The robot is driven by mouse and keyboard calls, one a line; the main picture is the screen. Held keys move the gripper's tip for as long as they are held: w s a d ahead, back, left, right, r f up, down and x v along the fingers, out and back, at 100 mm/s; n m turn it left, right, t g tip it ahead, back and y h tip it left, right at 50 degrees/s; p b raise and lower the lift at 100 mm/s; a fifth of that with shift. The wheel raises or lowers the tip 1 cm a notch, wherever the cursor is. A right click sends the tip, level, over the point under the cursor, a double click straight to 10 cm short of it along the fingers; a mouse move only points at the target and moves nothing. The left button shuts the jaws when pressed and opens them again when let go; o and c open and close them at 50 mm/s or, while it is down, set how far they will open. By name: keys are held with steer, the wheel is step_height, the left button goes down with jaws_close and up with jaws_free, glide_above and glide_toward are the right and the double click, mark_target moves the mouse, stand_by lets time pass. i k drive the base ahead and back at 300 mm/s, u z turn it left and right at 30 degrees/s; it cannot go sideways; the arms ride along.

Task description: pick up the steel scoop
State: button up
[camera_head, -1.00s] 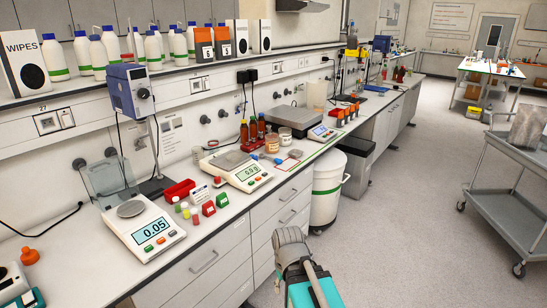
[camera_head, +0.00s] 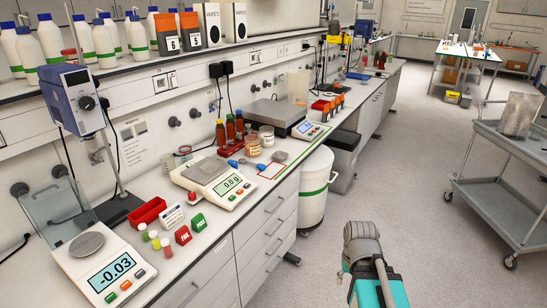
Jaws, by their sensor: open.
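I cannot pick out the steel scoop for certain. Part of my arm, grey and teal, shows at the bottom right over the floor. My gripper's fingers are not in view.
The bench (camera_head: 190,255) carries a front balance (camera_head: 110,275), a second balance (camera_head: 215,182), a red bin (camera_head: 147,212), brown bottles (camera_head: 230,129) and jars. A white drum (camera_head: 316,188) stands beside the drawers. A grey cart (camera_head: 505,190) is at right; the floor between is clear.

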mark_target(242, 160)
steer(key=z, duration=0.2)
steer(key=i, duration=1.4)
steer(key=u, duration=0.85)
steer(key=i, duration=0.25)
steer(key=u, duration=0.15)
steer(key=k, duration=0.9)
steer(key=u, duration=0.15)
steer(key=i, duration=0.5)
